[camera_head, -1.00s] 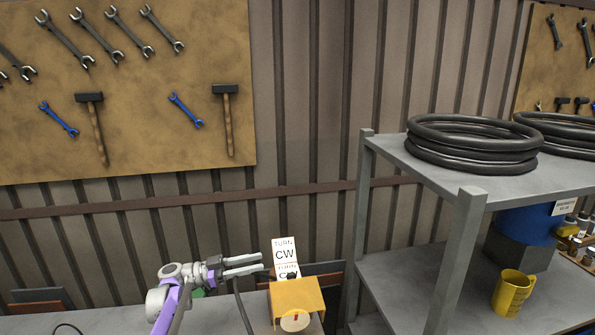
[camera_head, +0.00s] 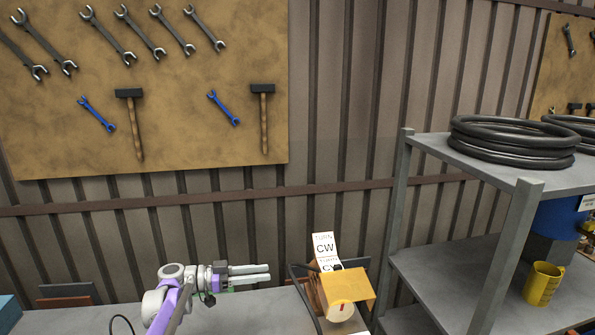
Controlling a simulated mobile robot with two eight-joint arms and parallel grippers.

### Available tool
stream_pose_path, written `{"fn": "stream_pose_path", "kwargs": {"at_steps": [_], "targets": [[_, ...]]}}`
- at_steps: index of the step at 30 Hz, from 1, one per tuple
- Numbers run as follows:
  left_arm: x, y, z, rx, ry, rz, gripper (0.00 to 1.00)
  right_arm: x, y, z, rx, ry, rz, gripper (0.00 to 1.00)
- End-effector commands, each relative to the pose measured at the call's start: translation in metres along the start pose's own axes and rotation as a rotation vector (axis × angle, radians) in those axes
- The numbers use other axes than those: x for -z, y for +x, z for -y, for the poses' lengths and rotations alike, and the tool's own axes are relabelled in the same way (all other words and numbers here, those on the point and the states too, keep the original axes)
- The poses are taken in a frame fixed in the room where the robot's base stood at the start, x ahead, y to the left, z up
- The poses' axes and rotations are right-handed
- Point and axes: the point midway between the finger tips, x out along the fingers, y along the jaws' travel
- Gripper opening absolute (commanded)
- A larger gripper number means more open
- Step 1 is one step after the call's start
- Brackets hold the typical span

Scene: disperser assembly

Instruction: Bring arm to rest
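My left gripper (camera_head: 268,273) is over the workbench (camera_head: 245,315), left of the yellow box-shaped device (camera_head: 347,287) and apart from it. Its two pale fingers point right, with a gap between them and nothing seen in it. My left arm (camera_head: 165,300), purple and grey, comes up from the bottom edge. The device has a pale round face with a red mark at its front. A white sign (camera_head: 324,248) reading "TURN CW" stands behind it. My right gripper is not in view.
A grey metal shelf (camera_head: 455,285) stands at the right, with black hoses (camera_head: 512,140) on top and a yellow jug (camera_head: 543,284) lower down. A dark cable runs beside the device. A tool board (camera_head: 190,100) hangs on the back wall. The bench between arm and device looks clear.

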Motion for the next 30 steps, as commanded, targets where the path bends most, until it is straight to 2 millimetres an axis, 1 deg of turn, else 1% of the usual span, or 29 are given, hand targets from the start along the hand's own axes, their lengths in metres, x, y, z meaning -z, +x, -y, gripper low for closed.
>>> {"fn": "stream_pose_path", "kwargs": {"at_steps": [1,3,5,7,11,13,17,18,20,21,23,24,27,30], "targets": [[-0.003,0.006,-0.013,0.010,-0.048,0.046,0.40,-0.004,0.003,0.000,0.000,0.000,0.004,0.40],[-0.008,0.010,-0.028,0.035,-0.120,0.117,0.40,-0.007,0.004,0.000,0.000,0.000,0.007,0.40],[-0.014,0.013,-0.043,0.064,-0.185,0.184,0.40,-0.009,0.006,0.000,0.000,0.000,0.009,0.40],[-0.022,0.015,-0.065,0.107,-0.267,0.269,0.40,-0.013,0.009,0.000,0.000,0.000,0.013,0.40],[-0.045,0.010,-0.113,0.220,-0.416,0.430,0.40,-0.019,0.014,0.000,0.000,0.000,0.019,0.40],[-0.059,0.004,-0.139,0.293,-0.485,0.510,0.40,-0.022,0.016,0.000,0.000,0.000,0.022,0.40],[-0.088,-0.016,-0.189,0.449,-0.589,0.639,0.40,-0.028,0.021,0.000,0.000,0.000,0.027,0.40],[-0.098,-0.023,-0.204,0.501,-0.615,0.672,0.40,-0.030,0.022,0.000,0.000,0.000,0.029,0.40],[-0.113,-0.036,-0.227,0.583,-0.648,0.718,0.40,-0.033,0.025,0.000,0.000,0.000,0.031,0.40],[-0.123,-0.045,-0.242,0.638,-0.665,0.745,0.40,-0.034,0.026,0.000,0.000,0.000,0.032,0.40],[-0.139,-0.059,-0.263,0.724,-0.686,0.779,0.40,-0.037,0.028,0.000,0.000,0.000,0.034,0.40],[-0.149,-0.070,-0.277,0.782,-0.696,0.797,0.40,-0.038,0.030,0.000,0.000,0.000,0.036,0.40],[-0.175,-0.094,-0.307,0.920,-0.708,0.826,0.40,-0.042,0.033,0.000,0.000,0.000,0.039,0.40],[-0.196,-0.115,-0.329,1.036,-0.703,0.836,0.40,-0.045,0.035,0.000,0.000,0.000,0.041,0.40]]}}
